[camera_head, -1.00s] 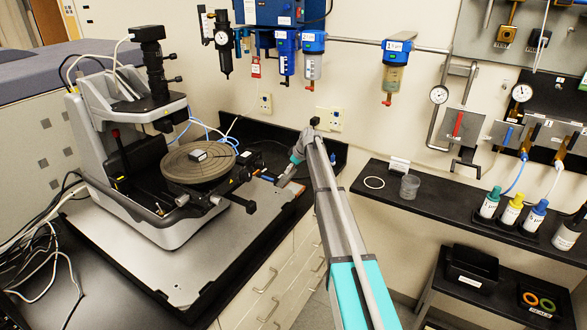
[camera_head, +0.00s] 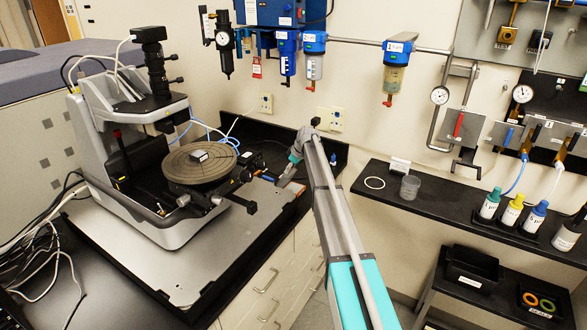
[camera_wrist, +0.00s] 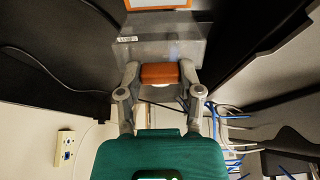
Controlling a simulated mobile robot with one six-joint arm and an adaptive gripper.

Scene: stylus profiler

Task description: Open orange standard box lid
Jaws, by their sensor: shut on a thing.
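My gripper (camera_wrist: 160,75) is shut on an orange-brown block (camera_wrist: 160,73), with one finger on each side of it. The block shows in front of a clear, greyish panel (camera_wrist: 180,52) with a small white label, which looks like the box lid. An orange-rimmed piece (camera_wrist: 160,2) with a pale inside is cut off at the top edge of the wrist view, probably the box. In the head view my gripper (camera_head: 280,182) is at the bench's right end, beside the profiler; the box and its lid are too small there to tell their angle.
The stylus profiler, with its round stage (camera_head: 198,163), stands left of my gripper. A wall outlet (camera_wrist: 66,149) and blue and white cables (camera_wrist: 228,125) show in the wrist view. A shelf (camera_head: 440,210) with bottles is at the right.

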